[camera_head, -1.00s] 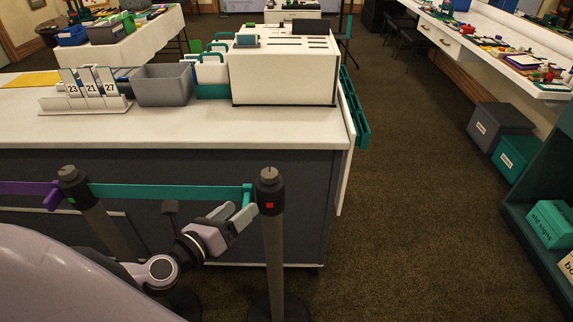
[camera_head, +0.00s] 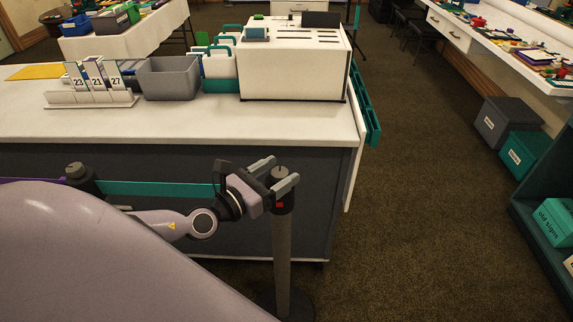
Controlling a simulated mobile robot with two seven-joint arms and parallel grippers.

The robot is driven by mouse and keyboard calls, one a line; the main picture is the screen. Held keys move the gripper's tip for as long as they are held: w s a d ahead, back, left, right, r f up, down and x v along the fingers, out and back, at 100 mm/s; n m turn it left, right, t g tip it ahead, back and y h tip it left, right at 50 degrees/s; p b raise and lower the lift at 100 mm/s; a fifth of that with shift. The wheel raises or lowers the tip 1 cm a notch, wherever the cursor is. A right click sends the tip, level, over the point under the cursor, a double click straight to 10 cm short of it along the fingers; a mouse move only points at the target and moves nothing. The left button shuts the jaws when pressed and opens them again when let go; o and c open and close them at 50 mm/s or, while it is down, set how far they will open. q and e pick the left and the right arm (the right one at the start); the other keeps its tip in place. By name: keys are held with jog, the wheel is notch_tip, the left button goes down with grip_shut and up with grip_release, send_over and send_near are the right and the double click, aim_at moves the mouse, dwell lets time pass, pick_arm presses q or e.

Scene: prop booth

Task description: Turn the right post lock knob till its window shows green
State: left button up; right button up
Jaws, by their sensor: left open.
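The right post (camera_head: 283,250) stands upright in front of the counter, its round base on the carpet. Its dark lock knob (camera_head: 280,171) is on top, and a small red window (camera_head: 280,204) shows on the side of the head. My left gripper (camera_head: 279,173) is open at the post head, one finger on the far side of the knob and one on the near right side. I cannot tell whether the fingers touch it. A teal belt (camera_head: 150,188) runs from the left post (camera_head: 77,173) toward the right post; its right end is hidden behind my gripper. My right gripper is not in view.
The white-topped counter (camera_head: 200,128) stands just behind the posts, holding a white slotted box (camera_head: 292,72), a grey bin (camera_head: 168,78) and a number-card rack (camera_head: 92,97). A teal shelf (camera_head: 545,235) stands at the right. The carpet between is clear.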

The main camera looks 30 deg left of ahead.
pick_arm(q)
jog(key=shift+x, duration=1.4)
jog(key=c, duration=1)
jog(key=shift+o, duration=0.2)
